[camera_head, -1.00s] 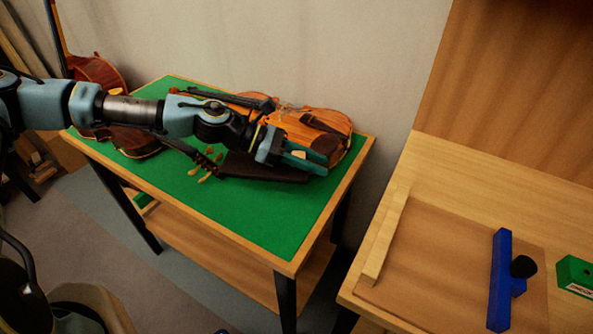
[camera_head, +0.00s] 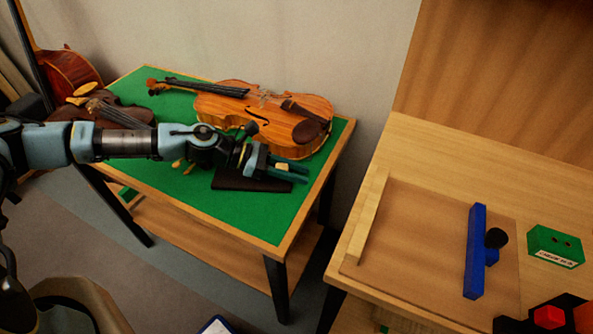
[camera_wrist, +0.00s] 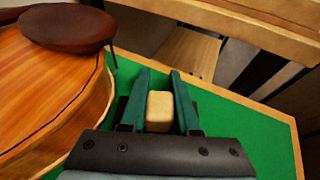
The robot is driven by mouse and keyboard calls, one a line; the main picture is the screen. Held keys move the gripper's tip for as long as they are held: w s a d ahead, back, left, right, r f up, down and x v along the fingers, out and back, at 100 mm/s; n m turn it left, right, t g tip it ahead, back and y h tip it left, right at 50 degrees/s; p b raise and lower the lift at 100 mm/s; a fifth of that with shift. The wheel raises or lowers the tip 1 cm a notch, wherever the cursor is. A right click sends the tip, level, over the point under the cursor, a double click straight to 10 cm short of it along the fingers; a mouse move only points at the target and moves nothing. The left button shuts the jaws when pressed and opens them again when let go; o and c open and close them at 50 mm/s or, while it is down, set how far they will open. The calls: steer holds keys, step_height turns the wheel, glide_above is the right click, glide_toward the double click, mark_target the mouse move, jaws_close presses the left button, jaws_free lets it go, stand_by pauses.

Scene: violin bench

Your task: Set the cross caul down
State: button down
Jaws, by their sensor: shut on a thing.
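My gripper (camera_head: 290,169) is shut on a pale wooden block, the visible part of the cross caul (camera_head: 281,167). In the wrist view the cross caul (camera_wrist: 159,111) shows between both green fingers (camera_wrist: 160,85). A dark flat bar (camera_head: 235,181) shows just below the gripper, over the green table top (camera_head: 255,215). I cannot tell whether this bar joins the pale block or touches the felt. The gripper is at the table's right part, in front of the orange violin (camera_head: 235,108).
A dark violin (camera_head: 115,113) lies at the table's left, partly behind my arm. The workbench (camera_head: 420,135) at right bears a blue clamp-like piece (camera_head: 475,250) and a green box (camera_head: 555,246). Green felt near the table's front right is clear.

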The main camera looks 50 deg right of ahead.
steer(key=c, duration=0.6)
jaws_free()
steer(key=shift+c, duration=0.2)
